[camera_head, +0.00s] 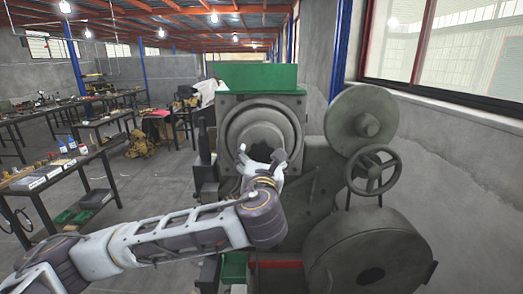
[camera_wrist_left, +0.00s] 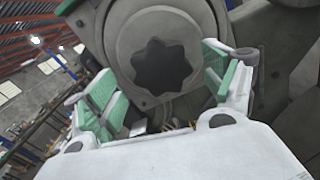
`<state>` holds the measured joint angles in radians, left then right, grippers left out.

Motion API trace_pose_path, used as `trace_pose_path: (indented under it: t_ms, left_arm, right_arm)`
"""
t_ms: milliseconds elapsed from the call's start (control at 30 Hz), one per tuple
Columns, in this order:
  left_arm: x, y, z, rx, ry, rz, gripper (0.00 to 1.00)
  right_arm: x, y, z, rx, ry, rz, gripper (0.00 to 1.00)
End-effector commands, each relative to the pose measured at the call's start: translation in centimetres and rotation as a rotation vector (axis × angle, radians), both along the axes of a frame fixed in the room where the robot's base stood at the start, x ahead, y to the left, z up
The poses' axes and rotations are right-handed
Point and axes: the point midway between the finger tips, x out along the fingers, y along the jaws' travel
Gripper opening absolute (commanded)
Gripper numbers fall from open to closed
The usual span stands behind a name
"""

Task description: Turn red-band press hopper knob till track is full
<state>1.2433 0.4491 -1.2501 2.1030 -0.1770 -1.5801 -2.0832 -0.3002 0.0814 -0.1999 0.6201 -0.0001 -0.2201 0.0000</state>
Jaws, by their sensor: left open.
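The press (camera_head: 300,215) stands in front of me, grey-green, with a green hopper top (camera_head: 257,78) and a red band (camera_head: 275,264) low on its front. A large round hopper face holds a dark lobed knob (camera_head: 262,151) at its centre. In the left wrist view the knob (camera_wrist_left: 162,67) is a dark star shape on a grey plate. My left gripper (camera_head: 261,160) is in front of the knob. In the left wrist view its green-padded fingers (camera_wrist_left: 158,72) are spread to either side of the knob, with visible gaps. I cannot make out the track. My right gripper is out of view.
A handwheel (camera_head: 374,170) and large round drums (camera_head: 368,255) stand at the right of the press. Workbenches (camera_head: 75,170) with parts and bottles line the left. Grey floor (camera_head: 160,185) lies open between benches and press. A window is at the upper right.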

Motion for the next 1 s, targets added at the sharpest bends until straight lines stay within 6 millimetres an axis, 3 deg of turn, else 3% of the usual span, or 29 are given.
trace_pose_path:
  t_ms: [400,833,1000]
  left_arm:
    - [3.8,0.0,0.1,0.000,0.000,0.000,0.84]
    - [4.2,0.0,0.0,0.000,0.000,0.000,0.84]
    - [4.2,0.0,0.0,0.000,0.000,0.000,0.62]
  right_arm:
    - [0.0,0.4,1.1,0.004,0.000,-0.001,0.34]
    - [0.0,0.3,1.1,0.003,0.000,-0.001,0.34]
    - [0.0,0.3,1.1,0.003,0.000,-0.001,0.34]
